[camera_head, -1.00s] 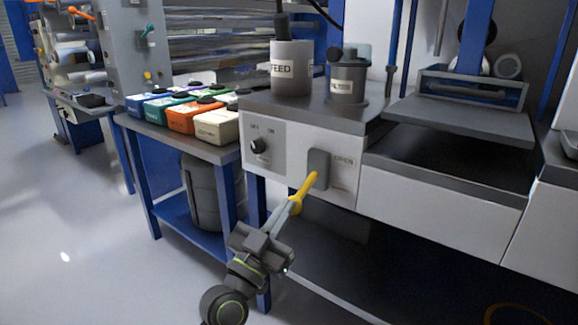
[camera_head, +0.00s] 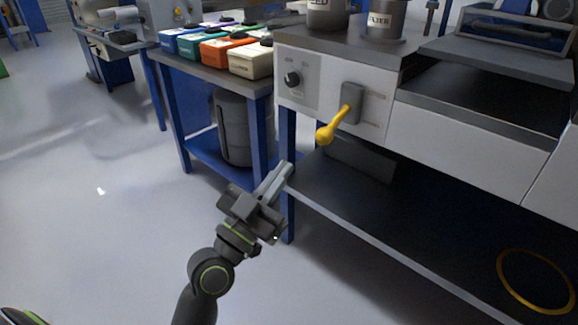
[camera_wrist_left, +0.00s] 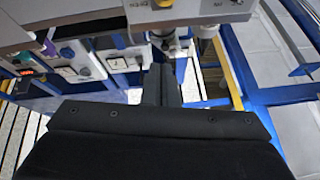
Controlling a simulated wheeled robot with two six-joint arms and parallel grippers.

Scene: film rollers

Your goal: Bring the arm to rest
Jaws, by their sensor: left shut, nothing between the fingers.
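My left gripper (camera_head: 279,179) is shut and empty in the head view, in front of the blue bench leg and below the machine. Its shut fingers also show in the left wrist view (camera_wrist_left: 162,84). The yellow lever (camera_head: 333,124) sticks out, angled down and left, from a grey plate on the white machine front (camera_head: 373,114). The gripper is below and left of the lever, clear of it. My right gripper is not in view.
A side table (camera_head: 215,69) with several coloured boxes stands left of the machine. A grey drum (camera_head: 233,130) sits on its lower shelf. A dark shelf (camera_head: 400,205) lies under the machine. A yellow ring (camera_head: 503,268) shows at lower right. The floor at left is free.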

